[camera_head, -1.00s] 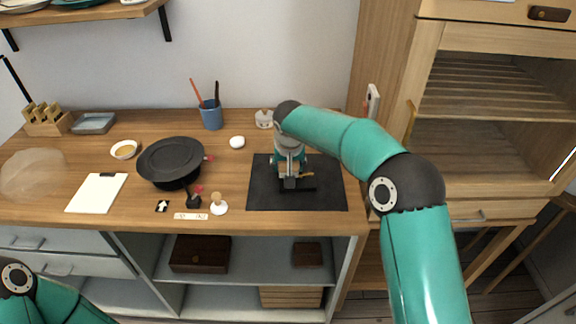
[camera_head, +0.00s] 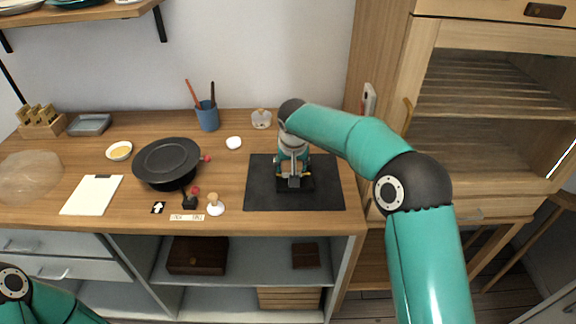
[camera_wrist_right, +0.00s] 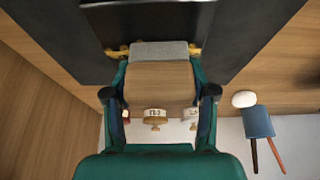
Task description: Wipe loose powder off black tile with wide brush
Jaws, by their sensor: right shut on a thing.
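A small black tile (camera_head: 308,184) shows as a darker patch on the dark mat (camera_head: 328,198), partly hidden by my right gripper. It also appears as a dark shape at the top of the right wrist view (camera_wrist_right: 97,25). My right gripper (camera_head: 292,180) points down over the tile. It is shut on the wide brush, a wooden block (camera_wrist_right: 160,82) with a grey strip (camera_wrist_right: 160,52) along its far edge. Gold-coloured bits stick out at both ends of the strip; I cannot tell whether they are powder. Contact between brush and tile is unclear. My left gripper is out of view.
Left of the mat are a black pan (camera_head: 166,160), a small stamp-like piece (camera_head: 214,203), a white round piece (camera_head: 234,143) and a blue cup (camera_head: 207,117) with sticks. A white board (camera_head: 92,195) lies farther left. A wooden cabinet (camera_head: 480,140) stands right.

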